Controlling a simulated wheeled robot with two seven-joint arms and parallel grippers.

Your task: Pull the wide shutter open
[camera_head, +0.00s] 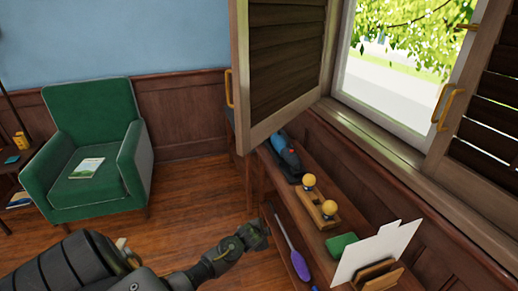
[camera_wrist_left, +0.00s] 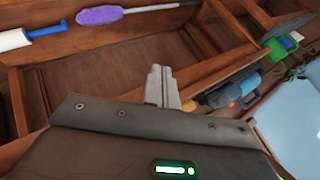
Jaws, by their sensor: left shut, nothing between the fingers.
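A wide louvred wood shutter (camera_head: 286,62) stands swung out from the window into the room in the head view. A yellow handle (camera_head: 229,88) is on its left edge. A second louvred shutter (camera_head: 485,150) is at the right, with a yellow handle (camera_head: 445,106) on its frame. My left gripper (camera_head: 262,229) is low in front of the bookcase, below the wide shutter and apart from both handles. Its fingers (camera_wrist_left: 161,86) are shut and empty in the left wrist view. My right gripper is not in view.
A purple duster (camera_head: 299,264) is on the lower shelf. A green armchair (camera_head: 95,110) stands left; floor between is clear.

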